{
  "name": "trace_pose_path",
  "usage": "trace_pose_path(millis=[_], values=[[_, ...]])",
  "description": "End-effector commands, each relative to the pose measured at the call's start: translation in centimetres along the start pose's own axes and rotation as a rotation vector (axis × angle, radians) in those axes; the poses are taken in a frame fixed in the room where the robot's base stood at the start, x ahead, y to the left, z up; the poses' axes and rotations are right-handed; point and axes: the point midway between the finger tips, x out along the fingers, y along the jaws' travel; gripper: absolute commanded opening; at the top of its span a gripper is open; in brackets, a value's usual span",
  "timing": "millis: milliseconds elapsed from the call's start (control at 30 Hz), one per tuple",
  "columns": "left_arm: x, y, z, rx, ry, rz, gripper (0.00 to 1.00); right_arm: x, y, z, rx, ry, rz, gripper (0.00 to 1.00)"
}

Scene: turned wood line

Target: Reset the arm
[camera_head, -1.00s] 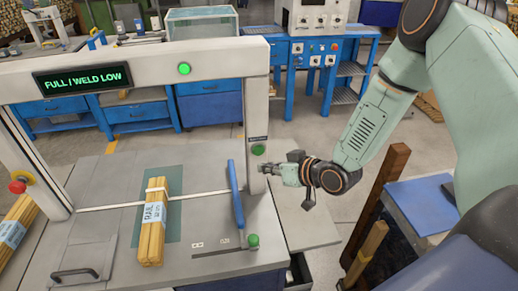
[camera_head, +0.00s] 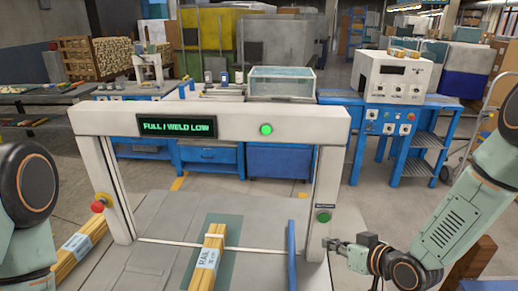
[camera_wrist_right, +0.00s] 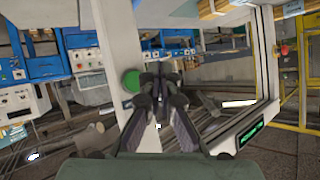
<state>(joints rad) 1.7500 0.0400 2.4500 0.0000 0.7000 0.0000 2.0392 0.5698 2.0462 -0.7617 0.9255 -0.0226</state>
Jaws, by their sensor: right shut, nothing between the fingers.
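My right gripper (camera_head: 330,243) is shut and empty. It is beside the right post of a white strapping frame, just below a green button (camera_head: 323,217). In the right wrist view my right gripper (camera_wrist_right: 157,72) points past the post, and the green button (camera_wrist_right: 131,81) shows just left of its fingertips. My right arm comes in from the right edge. Part of my left arm shows at the left edge, but its gripper is out of view.
The white frame (camera_head: 220,110) carries a display reading "FULL / WELD LOW" and a green light (camera_head: 266,129). A labelled bundle of wood sticks (camera_head: 208,262) lies on the grey table. Blue benches (camera_head: 400,140) are behind.

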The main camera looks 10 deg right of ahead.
Motion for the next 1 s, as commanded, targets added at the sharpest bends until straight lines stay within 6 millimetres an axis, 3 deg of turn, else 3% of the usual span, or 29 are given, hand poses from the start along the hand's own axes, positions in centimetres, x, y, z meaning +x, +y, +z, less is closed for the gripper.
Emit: trace_pose_path(millis=[133,367,600,800,1000], values=[[0.1,0.0,0.0,0.0,0.0,0.0,0.56,-0.8,0.1,2.8,0.094,-0.091,0.067,0.0],[4.5,0.0,0.0,0.0,0.0,0.0,0.56,-1.5,-1.6,14.9,0.217,-0.358,0.172,0.0],[9.5,-0.1,0.0,0.0,0.0,0.0,0.56,-3.8,-3.3,26.6,0.268,-0.607,0.263,0.0],[13.6,-0.1,0.0,0.0,0.0,0.0,0.56,-6.3,-4.3,34.9,0.269,-0.784,0.326,0.0],[17.6,-0.1,0.0,0.0,0.0,0.0,0.56,-8.3,-4.9,41.6,0.234,-0.92,0.361,0.0]])
